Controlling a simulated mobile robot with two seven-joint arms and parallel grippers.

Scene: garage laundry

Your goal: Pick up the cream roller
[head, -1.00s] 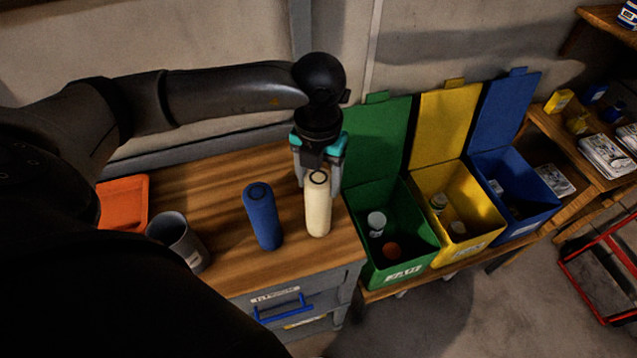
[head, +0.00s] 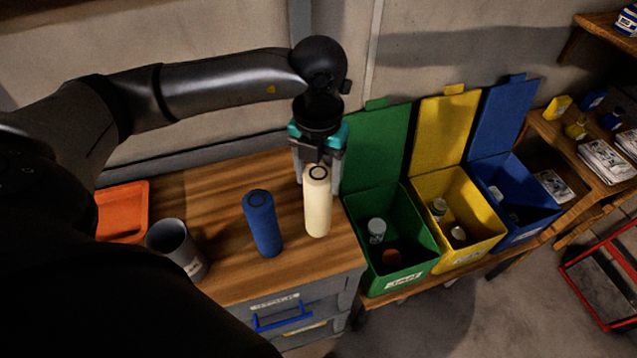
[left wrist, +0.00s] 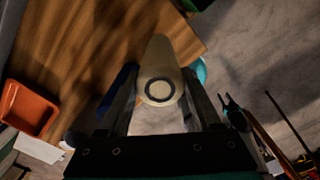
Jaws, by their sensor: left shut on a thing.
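The cream roller (head: 317,208) stands upright near the right end of the wooden worktop. It also shows in the left wrist view (left wrist: 158,75), seen from its top end with a dark ring on it. My left gripper (head: 318,172) reaches down from above and is shut on the upper part of the cream roller, one finger on each side. The roller's foot appears at the worktop; I cannot tell whether it touches. My right gripper is not in view.
A blue roller (head: 262,224) stands just left of the cream one. A grey mug (head: 172,245) and an orange tray (head: 122,212) are farther left. Open green (head: 400,281), yellow (head: 470,250) and blue (head: 540,222) bins stand right of the worktop.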

